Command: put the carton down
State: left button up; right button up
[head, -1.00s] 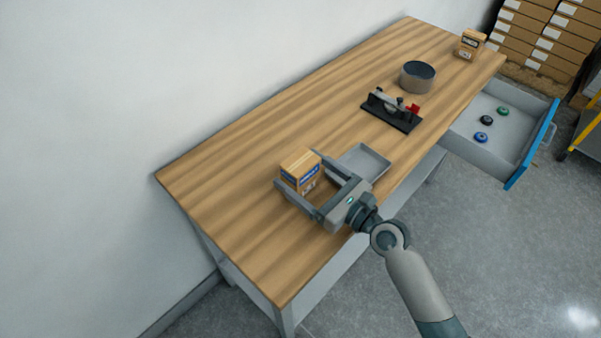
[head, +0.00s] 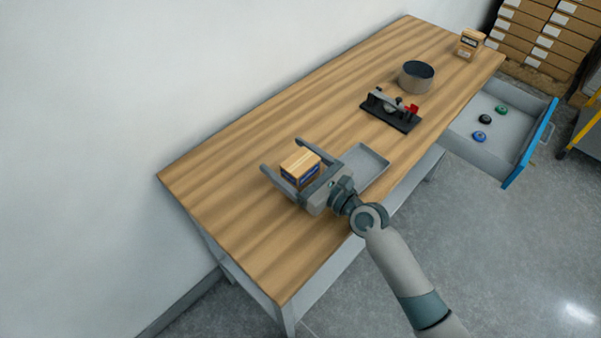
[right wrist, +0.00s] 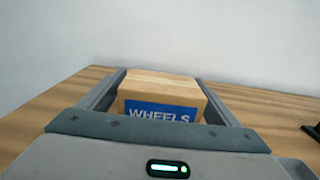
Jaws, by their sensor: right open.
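A cardboard carton (head: 301,163) with a blue label stands upright on the near-left part of the wooden table. In the right wrist view the carton (right wrist: 160,92) reads "WHEELS" on the side facing my palm. My right gripper (head: 281,155) is open, with one finger on each side of the carton and the fingertips reaching past it. Its palm hides the carton's lower part, so I cannot see its base meet the table. My left gripper is not in view.
A grey tray (head: 377,155) lies close to the right of my gripper. An open drawer (head: 462,147) juts out on the right. The table's left part is clear.

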jog(key=c, duration=1.5)
jog(key=shift+o, duration=0.2)
jog(key=shift+r, duration=0.15)
jog(key=shift+r, duration=0.65)
jog(key=w+d+r+b, duration=0.1)
jog(key=w+d+r, duration=0.1)
jog(key=d+r, duration=0.7)
jog(key=shift+d+r, duration=0.25)
jog(key=shift+d, duration=1)
jog(key=shift+w, duration=0.1)
